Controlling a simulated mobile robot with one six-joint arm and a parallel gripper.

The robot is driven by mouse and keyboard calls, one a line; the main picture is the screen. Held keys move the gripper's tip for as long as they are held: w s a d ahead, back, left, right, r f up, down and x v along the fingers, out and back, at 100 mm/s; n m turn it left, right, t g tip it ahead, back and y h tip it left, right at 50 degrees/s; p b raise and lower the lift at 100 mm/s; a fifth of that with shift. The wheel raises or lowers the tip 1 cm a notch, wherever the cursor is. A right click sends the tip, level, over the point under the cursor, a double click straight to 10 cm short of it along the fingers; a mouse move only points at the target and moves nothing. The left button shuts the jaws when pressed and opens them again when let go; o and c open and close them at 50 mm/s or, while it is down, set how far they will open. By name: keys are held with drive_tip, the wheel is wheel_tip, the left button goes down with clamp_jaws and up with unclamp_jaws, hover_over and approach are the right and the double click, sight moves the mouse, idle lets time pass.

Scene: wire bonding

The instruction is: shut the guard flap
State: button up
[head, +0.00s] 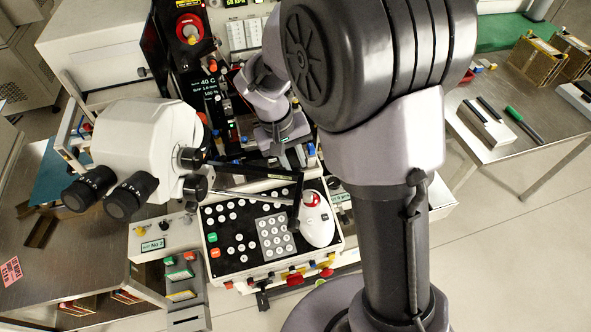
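My gripper (291,159) is in the middle of the head view, pointing down at the bonding machine. Its two grey fingers show a small gap and nothing visible between them. Just below the fingertips is a dark bar-edged frame (255,172), which looks like the guard flap, above the keypad panel. A silver rod (245,196) runs along its lower side. I cannot tell the flap's exact angle, nor whether the fingers touch it. My arm hides part of the machine to the right.
A white microscope (148,150) with black eyepieces stands close on the left. The keypad panel (228,240) and a white mouse-shaped control (317,222) lie below the gripper. A red knob (189,27) is at the upper left. A side table (545,150) stands right.

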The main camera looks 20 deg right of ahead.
sight(296, 167)
drive_tip(key=x, duration=0.3)
drive_tip(key=shift+f+b, duration=0.15)
drive_tip(key=shift+b, duration=0.15)
drive_tip(key=shift+c, duration=0.2)
clamp_jaws()
idle(1.0)
